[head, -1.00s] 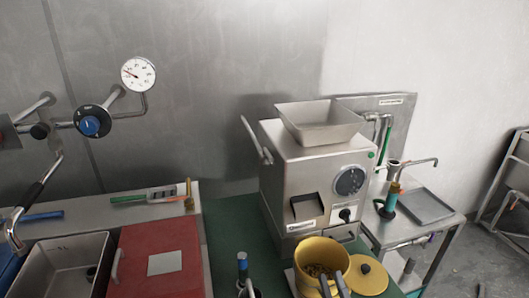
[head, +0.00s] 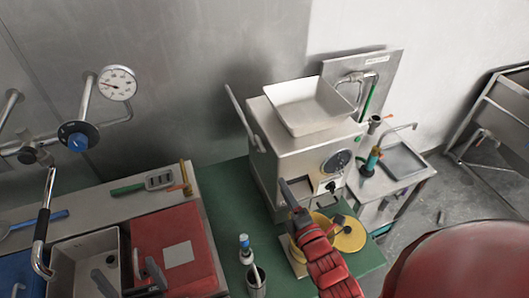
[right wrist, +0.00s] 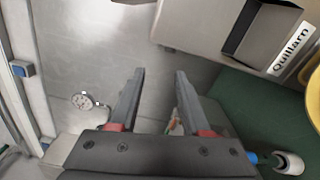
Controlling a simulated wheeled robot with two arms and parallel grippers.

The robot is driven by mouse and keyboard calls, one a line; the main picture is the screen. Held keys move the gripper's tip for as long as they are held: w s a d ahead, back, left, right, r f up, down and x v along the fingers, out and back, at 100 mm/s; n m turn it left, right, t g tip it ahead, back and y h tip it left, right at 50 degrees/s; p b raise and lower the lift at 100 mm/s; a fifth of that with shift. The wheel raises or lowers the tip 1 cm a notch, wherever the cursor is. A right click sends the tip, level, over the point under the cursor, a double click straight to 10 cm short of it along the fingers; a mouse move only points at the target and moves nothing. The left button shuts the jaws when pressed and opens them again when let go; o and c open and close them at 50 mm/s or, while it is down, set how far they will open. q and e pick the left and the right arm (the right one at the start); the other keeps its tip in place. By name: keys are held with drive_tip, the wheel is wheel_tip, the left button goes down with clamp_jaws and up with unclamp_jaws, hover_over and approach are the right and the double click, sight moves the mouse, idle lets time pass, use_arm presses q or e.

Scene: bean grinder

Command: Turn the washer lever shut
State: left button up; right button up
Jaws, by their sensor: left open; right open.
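I cannot single out the washer lever with certainty. A green and orange upright fitting (head: 372,160) stands at the basin (head: 403,160) on the right side table. At the left, a blue knob (head: 78,142) sits on the wall pipe, and a bent metal pipe with a black sleeve (head: 41,225) hangs over a sink (head: 85,262). My right gripper (head: 302,200) is in front of the grinder (head: 290,165), over the yellow pot, partly hiding it. In the right wrist view its jaws (right wrist: 159,85) are open and empty. My left gripper (head: 130,280) is open near the red lid, touching nothing visible.
The yellow pot (head: 318,222) and its yellow lid (head: 350,238) are on the green mat (head: 225,200). The red lid (head: 180,230) lies beside the sink. A gauge (head: 117,83) is on the wall pipe.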

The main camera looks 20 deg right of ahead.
drive_tip(key=b, duration=0.7)
approach(265, 152)
drive_tip(key=w, duration=0.6)
drive_tip(key=w+p, duration=0.1)
drive_tip(key=w, duration=0.2)
drive_tip(key=shift+w+a, duration=0.15)
drive_tip(key=shift+a, duration=0.05)
drive_tip(key=shift+w+f, duration=0.1)
drive_tip(key=shift+w, duration=0.05)
clamp_jaws()
idle(0.3)
